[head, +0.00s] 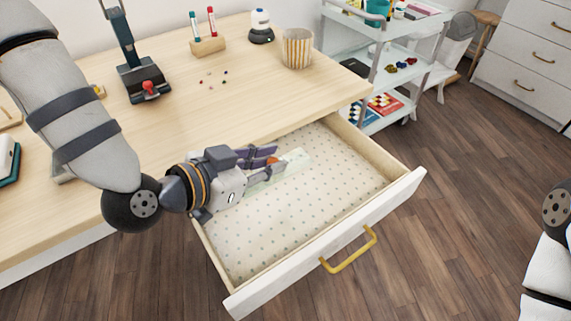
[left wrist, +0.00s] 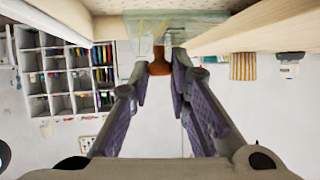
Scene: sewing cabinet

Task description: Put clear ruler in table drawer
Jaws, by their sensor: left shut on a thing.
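The clear ruler (head: 295,163) is a pale see-through plate with an orange-brown grip on it. It is inside the opened table drawer (head: 300,270), over the dotted lining; I cannot tell whether it touches the bottom. My left gripper (head: 274,165) reaches into the drawer and is shut on the ruler's grip, partly covering the ruler. In the left wrist view the orange-brown grip is between the fingertips (left wrist: 160,66), with the clear ruler (left wrist: 150,24) beyond. My right gripper is not in view; only part of my right arm shows at the right edge.
The wooden tabletop (head: 240,90) lies behind the drawer. It carries a sewing machine part or stand (head: 142,82), a marker holder (head: 208,46) and a striped cup (head: 297,48). A white cart (head: 412,75) stands behind right. The drawer's front and right part are clear.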

